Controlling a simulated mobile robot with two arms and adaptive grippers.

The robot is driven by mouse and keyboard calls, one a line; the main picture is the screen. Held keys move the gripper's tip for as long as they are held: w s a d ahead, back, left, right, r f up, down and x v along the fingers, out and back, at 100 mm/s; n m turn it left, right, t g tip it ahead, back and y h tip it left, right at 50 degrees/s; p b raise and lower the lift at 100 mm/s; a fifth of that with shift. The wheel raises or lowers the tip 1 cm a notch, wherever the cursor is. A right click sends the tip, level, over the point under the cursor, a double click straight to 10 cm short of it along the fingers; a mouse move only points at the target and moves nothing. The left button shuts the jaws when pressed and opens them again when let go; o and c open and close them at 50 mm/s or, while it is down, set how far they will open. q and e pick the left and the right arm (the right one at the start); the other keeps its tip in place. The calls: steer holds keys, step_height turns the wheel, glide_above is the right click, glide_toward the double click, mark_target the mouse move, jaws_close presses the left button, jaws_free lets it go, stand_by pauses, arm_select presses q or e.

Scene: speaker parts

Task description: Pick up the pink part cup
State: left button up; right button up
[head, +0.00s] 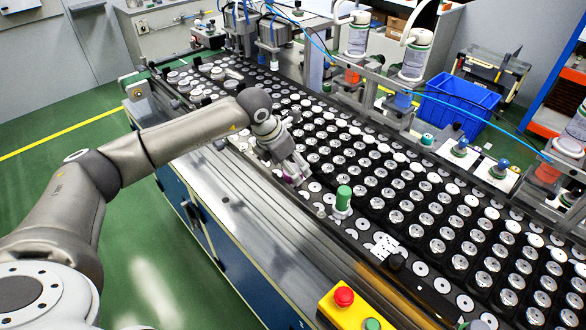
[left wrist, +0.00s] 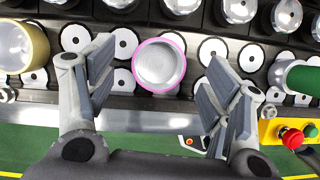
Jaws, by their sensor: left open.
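The pink part cup (left wrist: 160,66) shows in the left wrist view as a silver round cup with a pink rim, at the upper middle. It lies between the spread fingers of my left gripper (left wrist: 159,72), with a gap on each side. The gripper is open and I see no finger touching the cup. In the head view my left gripper (head: 289,168) is low over the near edge of the parts line, and it mostly hides the cup there. My right gripper is not in view.
A green part (head: 343,198) stands on the line to the right of my gripper. A yellow-rimmed cup (left wrist: 22,47) is at the left of the wrist view. Rows of silver cups (head: 400,190) fill the line behind. A yellow button box (head: 352,308) sits at the front.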

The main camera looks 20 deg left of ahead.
arm_select(q)
steer(key=shift+x, duration=1)
steer(key=shift+r, duration=0.15)
steer(key=c, duration=1.1)
steer(key=shift+w, duration=0.1)
steer(key=shift+c, duration=0.7)
steer(key=shift+r, duration=0.1)
